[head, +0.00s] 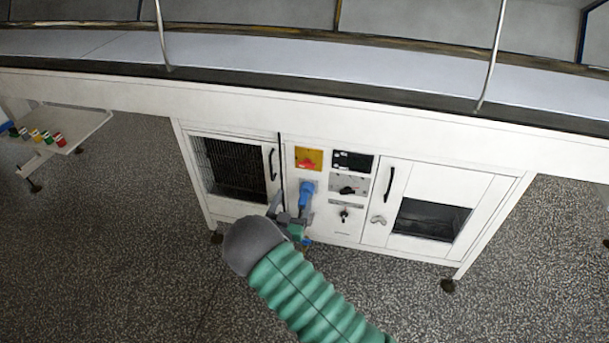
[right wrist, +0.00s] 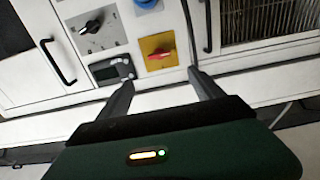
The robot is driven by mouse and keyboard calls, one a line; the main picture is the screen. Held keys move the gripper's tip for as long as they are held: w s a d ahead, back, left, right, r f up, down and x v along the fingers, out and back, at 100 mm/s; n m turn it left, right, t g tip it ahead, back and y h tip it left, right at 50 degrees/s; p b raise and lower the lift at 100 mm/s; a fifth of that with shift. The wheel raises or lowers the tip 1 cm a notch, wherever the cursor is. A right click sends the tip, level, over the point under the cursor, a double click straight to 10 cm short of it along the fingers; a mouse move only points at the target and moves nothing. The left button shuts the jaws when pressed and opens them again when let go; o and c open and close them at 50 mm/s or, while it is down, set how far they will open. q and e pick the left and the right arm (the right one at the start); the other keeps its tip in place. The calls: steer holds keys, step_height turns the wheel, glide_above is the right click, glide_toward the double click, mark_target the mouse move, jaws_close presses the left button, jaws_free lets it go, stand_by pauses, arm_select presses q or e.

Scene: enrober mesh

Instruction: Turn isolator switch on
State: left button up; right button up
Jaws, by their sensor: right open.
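The isolator switch is a red rotary handle (head: 307,164) on a yellow square plate (head: 308,154), on the white panel between the two cabinet doors. In the right wrist view, which is turned over, the red handle (right wrist: 160,53) lies across its yellow plate (right wrist: 148,43), just beyond the fingertips. My right gripper (head: 292,215) is in front of the panel, below the switch in the head view. In the right wrist view its two fingers (right wrist: 161,78) are apart with nothing between them, and they do not appear to touch the handle. My left gripper is out of view.
A blue plug (head: 306,194) sits below the switch. A black display (head: 352,161) and a black knob (head: 347,190) are to its right. Black door handles (head: 272,162) (head: 389,183) stand out on both sides. The conveyor edge (head: 300,107) overhangs above.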

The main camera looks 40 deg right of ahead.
mark_target(306, 166)
steer(key=b+x, duration=0.1)
steer(key=x, duration=0.6)
steer(key=b+x, duration=0.2)
steer(key=x, duration=0.4)
steer(key=shift+w+d+f, duration=0.2)
steer(key=shift+w+d, duration=0.05)
steer(key=shift+d, duration=0.05)
steer(key=shift+w+d, duration=0.25)
steer(key=shift+d, duration=0.05)
steer(key=shift+r, duration=0.1)
steer(key=c, duration=1.4)
